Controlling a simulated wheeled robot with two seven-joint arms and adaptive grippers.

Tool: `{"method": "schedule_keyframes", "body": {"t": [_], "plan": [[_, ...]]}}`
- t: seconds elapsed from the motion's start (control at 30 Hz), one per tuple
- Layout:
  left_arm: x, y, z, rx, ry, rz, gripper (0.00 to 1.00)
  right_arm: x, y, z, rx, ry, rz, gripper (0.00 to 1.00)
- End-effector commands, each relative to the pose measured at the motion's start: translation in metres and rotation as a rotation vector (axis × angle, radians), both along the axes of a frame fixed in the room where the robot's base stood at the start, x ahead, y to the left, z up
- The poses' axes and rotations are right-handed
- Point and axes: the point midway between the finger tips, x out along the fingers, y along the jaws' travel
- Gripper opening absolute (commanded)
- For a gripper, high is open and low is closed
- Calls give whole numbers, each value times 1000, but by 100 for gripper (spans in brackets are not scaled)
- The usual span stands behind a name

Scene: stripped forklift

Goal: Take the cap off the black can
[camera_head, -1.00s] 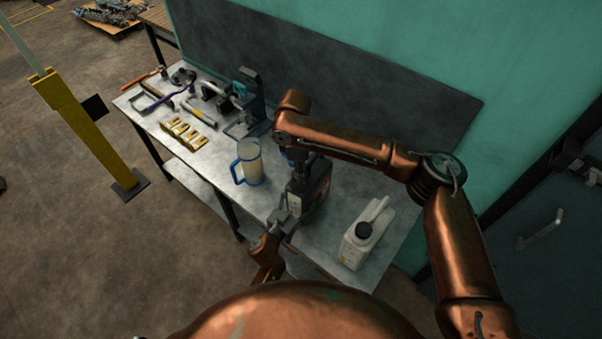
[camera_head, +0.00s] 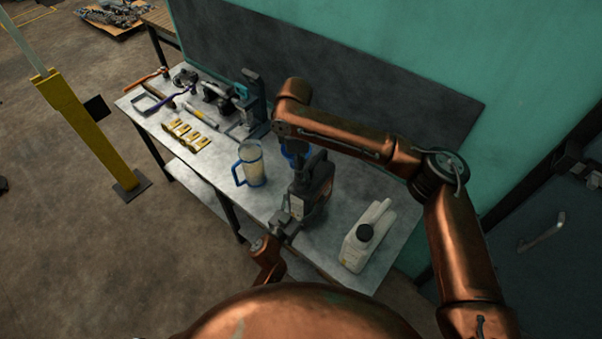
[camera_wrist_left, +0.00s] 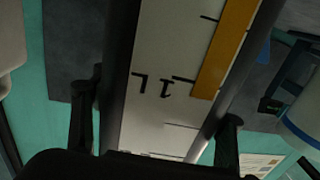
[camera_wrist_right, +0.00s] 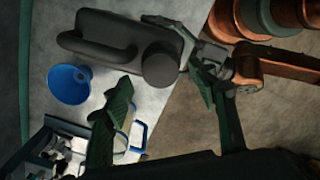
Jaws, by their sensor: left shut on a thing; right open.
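The black can (camera_head: 318,188) stands near the table's front edge in the head view, its pale label facing me. My left gripper (camera_head: 284,218) is shut on its lower side; in the left wrist view the can's label strip (camera_wrist_left: 165,105) lies between my left fingers (camera_wrist_left: 155,125). In the right wrist view the can (camera_wrist_right: 105,35) shows from above, with its handle and its round dark cap (camera_wrist_right: 160,66). My right gripper (camera_wrist_right: 160,98) is open, its fingers apart and nothing between the tips, with the cap beyond them.
A blue funnel (camera_wrist_right: 69,84) stands behind the can. A clear jug with blue handle (camera_head: 251,166) is left of it, and a white canister with black cap (camera_head: 366,237) right. Several tools and yellow pieces (camera_head: 186,133) fill the table's left end.

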Motion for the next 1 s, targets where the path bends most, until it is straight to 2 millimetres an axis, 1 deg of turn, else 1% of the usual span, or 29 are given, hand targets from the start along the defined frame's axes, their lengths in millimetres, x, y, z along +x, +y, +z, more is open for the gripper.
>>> {"method": "schedule_keyframes", "body": {"t": [0.03,0.17,0.27,0.37,0.6,0.7,0.83,0.93,1.0], "plan": [[1,-1,6,-4,-9,-3,0,0,1,6,1,-1,0,53],[1,-1,6,-4,-9,-3,0,0,0,10,-1,1,-12,53],[1,-1,6,-4,-9,-3,0,0,1,13,2,-2,-79,53],[1,-1,6,-4,-9,-3,0,1,1,20,6,-8,-213,53],[1,-1,6,-4,-9,-3,0,2,0,39,13,-17,-655,53],[1,-1,6,-4,-9,-3,0,2,-1,46,13,-19,-813,53],[1,-1,6,-4,-9,-3,0,3,-2,52,14,-20,-959,53],[1,-1,6,-4,-9,-3,0,3,-3,54,13,-21,-1020,53],[1,-1,6,-4,-9,-3,0,3,-4,51,12,-20,-1041,53]]}}
